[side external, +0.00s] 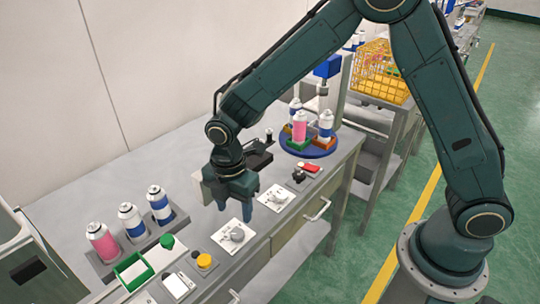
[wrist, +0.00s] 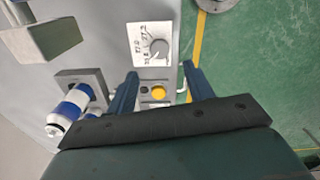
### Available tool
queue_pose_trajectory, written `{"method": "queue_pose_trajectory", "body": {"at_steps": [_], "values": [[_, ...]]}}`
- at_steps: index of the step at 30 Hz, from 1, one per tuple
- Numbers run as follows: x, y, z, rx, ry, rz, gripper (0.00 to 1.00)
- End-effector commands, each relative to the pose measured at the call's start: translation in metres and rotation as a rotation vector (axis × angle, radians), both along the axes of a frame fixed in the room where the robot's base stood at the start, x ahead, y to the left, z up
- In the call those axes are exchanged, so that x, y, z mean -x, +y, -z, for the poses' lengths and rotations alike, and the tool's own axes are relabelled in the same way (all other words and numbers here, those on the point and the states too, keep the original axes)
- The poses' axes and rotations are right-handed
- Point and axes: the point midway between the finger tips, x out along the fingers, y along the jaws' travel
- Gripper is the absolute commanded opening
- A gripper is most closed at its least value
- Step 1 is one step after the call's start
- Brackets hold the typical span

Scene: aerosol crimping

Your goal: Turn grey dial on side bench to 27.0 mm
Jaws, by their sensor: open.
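A grey dial (side external: 236,234) sits on a white plate on the side bench (side external: 262,224), below and just in front of my gripper (side external: 236,212). The wrist view shows a grey dial (wrist: 158,48) with printed numbers around it, too small to read surely, and I cannot make out its pointer setting. My gripper (wrist: 160,72) is open and empty, its fingers pointing down, apart from the dial. In the wrist view the dial lies beyond the fingertips. A second similar dial (side external: 277,196) on a white plate is farther along the bench.
A yellow button (side external: 204,261) is left of the near dial; it also shows between the fingers (wrist: 159,92). Several spray cans (side external: 132,219) stand in a rack at left. A red switch (side external: 311,168) and a blue turntable (side external: 322,152) with cans are farther back.

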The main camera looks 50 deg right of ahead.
Motion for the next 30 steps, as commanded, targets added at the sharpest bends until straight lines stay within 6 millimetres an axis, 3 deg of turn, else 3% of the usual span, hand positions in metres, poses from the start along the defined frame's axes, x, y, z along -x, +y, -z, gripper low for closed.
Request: {"method": "queue_pose_trajectory", "body": {"at_steps": [9,15,30], "values": [[0.001,0.000,0.050,0.002,0.004,0.000,0.52],[0.000,0.000,0.070,0.000,0.001,0.000,0.52],[0.000,0.000,0.080,0.000,-0.001,0.000,0.52]]}}
